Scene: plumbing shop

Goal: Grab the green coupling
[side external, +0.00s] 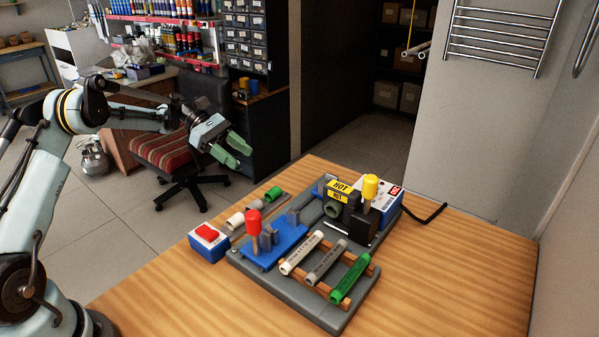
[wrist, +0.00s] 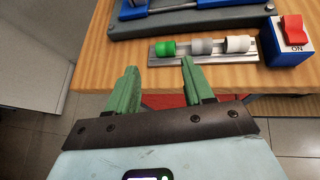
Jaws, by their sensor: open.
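The green coupling (side external: 273,193) is a short cylinder lying at the far end of a row on the table's edge. It also shows in the wrist view (wrist: 168,48), at the left end of a metal tray (wrist: 205,61). A grey coupling (wrist: 201,46) and a white coupling (wrist: 238,44) lie beside it. My gripper (side external: 238,152) is open and empty, above and apart from the row, out beyond the table edge. In the wrist view its green fingers (wrist: 160,70) are spread, pointing toward the green coupling.
A blue-and-white box with a red switch (side external: 208,243) stands by the tray's near end. The wooden table (side external: 455,280) is clear at right.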

